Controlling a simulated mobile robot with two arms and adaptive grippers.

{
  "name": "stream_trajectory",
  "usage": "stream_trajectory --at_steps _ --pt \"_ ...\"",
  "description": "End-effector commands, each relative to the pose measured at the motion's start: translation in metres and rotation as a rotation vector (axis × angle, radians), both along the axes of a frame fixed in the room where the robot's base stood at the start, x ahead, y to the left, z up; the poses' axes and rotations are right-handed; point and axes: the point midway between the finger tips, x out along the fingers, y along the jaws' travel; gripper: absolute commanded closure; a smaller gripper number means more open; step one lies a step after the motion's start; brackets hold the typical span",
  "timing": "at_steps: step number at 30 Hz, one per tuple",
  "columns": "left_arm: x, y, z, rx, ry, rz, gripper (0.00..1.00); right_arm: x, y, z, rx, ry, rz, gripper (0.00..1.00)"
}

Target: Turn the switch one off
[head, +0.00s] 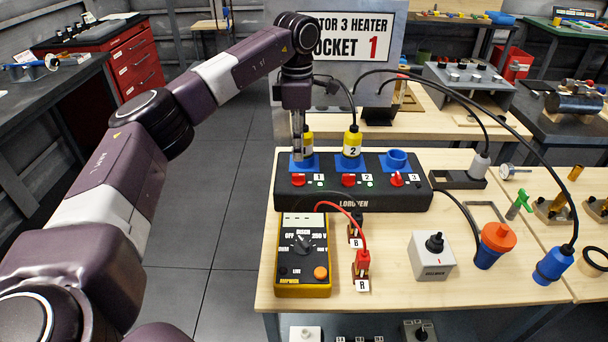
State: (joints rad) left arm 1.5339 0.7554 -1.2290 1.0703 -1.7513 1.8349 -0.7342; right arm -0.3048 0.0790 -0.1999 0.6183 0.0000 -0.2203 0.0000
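The black socket box (355,199) stands on the light wooden bench, with blue sockets and red switches numbered 1, 2 and 3. The red switch one (299,181) is at its left end, below socket 1, with a small green light beside it. A yellow plug (309,145) stands in socket 1, partly hidden by my gripper. My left gripper (297,158) points down just above switch one, in front of the socket 1 plug. Its fingers look close together, seen edge-on; contact and opening cannot be told. My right gripper is out of view.
A yellow plug marked 2 (352,143) stands in socket 2; socket 3 (397,160) is empty. A multimeter (302,262) with a red lead lies in front. A grey box with a black knob (433,262) and an orange-topped blue connector (495,243) stand right. Cables arch above.

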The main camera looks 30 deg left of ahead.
Motion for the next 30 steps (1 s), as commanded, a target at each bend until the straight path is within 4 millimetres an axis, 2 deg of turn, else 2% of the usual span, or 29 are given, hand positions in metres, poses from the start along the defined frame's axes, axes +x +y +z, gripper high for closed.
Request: stream_trajectory --at_steps 5,12,16,21,28,30 --pt "0.000 0.000 -0.015 0.001 0.002 0.000 0.75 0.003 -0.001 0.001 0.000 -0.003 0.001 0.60" --pt "-0.001 0.000 -0.054 0.000 0.004 0.000 0.75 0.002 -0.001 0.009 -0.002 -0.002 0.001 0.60" --pt "-0.001 0.000 -0.070 -0.001 0.002 0.000 0.75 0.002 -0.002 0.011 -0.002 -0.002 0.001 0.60" --pt "0.000 0.000 -0.079 -0.001 -0.001 0.000 0.75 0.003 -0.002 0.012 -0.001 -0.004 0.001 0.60" --pt "0.000 0.000 -0.080 0.000 -0.001 0.000 0.75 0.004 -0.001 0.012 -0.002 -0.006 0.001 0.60" --pt "0.000 0.000 -0.080 0.000 -0.001 0.000 0.82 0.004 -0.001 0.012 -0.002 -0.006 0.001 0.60"
